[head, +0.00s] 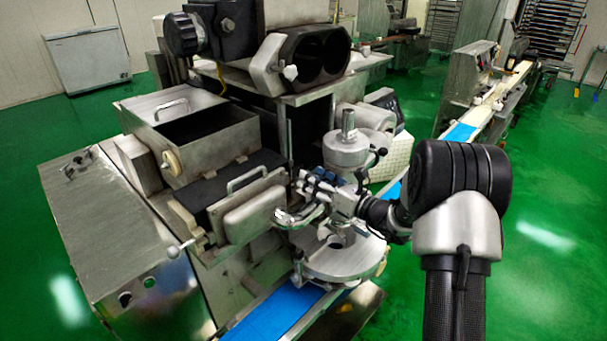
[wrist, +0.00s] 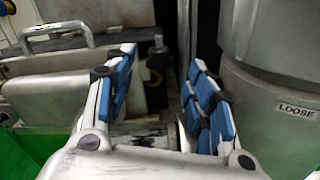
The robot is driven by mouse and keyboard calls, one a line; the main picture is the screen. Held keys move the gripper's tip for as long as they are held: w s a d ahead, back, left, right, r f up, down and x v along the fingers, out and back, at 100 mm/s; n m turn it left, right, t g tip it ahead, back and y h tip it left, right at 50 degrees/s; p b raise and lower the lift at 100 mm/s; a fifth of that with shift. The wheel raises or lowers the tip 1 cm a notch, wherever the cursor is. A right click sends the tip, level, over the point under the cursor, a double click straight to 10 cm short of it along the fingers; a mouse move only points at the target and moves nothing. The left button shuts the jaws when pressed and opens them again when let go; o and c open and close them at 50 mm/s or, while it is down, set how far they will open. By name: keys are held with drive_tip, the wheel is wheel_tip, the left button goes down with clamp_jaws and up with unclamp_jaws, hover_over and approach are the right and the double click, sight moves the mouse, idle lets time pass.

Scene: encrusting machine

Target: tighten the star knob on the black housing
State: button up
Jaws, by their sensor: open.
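A large black knob (head: 185,33) with a ridged rim is on the side of a black box-shaped housing (head: 232,30) at the top left. A small pale knob (head: 290,72) sits on the metal bracket of a second black housing (head: 318,57) with two round openings. I cannot tell which knob is the star knob. My gripper (head: 296,203) is open, low in front of the machine, well below both knobs. In the wrist view its blue-padded fingers (wrist: 162,90) are apart, with a small dark knob-like part (wrist: 157,45) visible beyond them.
A steel cover (head: 255,208) with a handle is close left of my gripper. A metal cylinder (head: 346,150) stands behind it; a grey cylinder labelled LOOSE (wrist: 270,110) fills the wrist view's right. A round steel plate (head: 340,262) and blue belt (head: 275,315) lie below.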

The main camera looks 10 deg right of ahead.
sight(295, 168)
drive_tip(key=shift+x, duration=2.3)
drive_tip(key=c, duration=1.1)
drive_tip(key=shift+o, duration=0.2)
drive_tip(key=shift+f+n+b, duration=0.1)
drive_tip(key=shift+n+b, duration=0.2)
drive_tip(key=shift+b, duration=0.3)
drive_tip(key=shift+n+b, duration=8.2)
drive_tip(key=shift+b, duration=1.25)
